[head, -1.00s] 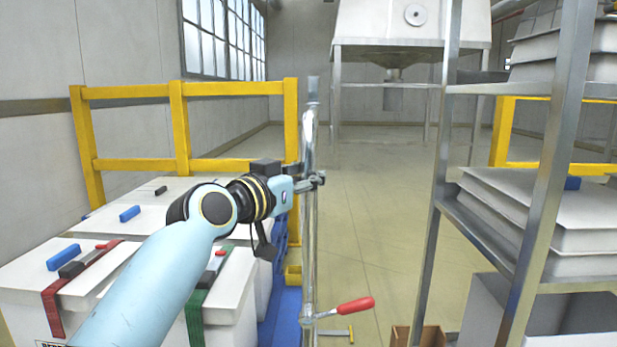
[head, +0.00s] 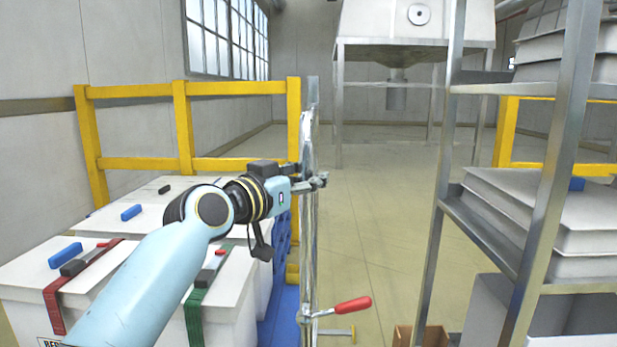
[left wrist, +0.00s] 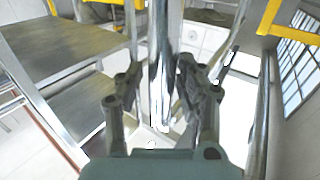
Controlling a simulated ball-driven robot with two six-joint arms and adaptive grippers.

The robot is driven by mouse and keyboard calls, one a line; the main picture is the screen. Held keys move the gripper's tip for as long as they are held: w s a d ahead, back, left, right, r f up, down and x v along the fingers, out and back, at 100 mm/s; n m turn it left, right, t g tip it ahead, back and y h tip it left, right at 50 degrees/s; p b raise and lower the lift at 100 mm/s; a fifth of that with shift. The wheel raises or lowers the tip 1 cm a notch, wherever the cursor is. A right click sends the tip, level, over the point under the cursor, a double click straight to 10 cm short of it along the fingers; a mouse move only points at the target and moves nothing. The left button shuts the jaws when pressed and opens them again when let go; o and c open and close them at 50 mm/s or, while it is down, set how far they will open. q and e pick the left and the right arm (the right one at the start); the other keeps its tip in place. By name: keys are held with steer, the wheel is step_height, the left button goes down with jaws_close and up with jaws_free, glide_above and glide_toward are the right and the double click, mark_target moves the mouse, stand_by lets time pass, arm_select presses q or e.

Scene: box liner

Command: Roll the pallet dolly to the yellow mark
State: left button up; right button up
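A blue low deck, which looks like the pallet dolly (head: 284,318), shows beside the white boxes at the lower middle; most of it is hidden. A shiny upright metal post (head: 308,240) stands at its right edge, with a red-handled lever (head: 352,305) low on it. My left gripper (head: 318,181) is at the post's upper part. In the left wrist view the post (left wrist: 164,70) runs between the two fingers of my left gripper (left wrist: 160,70); whether both fingers press on it is unclear. No yellow floor mark shows clearly. My right gripper is out of view.
White lidded boxes (head: 230,290) with red and green straps stand at left, before a yellow railing (head: 180,125). A metal shelf rack (head: 548,190) with pale stacked trays stands close on the right. A hopper (head: 410,22) on legs stands behind. Open floor (head: 385,210) lies between.

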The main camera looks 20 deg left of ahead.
arm_select(q)
steer(key=shift+o, duration=0.6)
steer(key=v, duration=1.1)
steer(key=shift+s, duration=0.4)
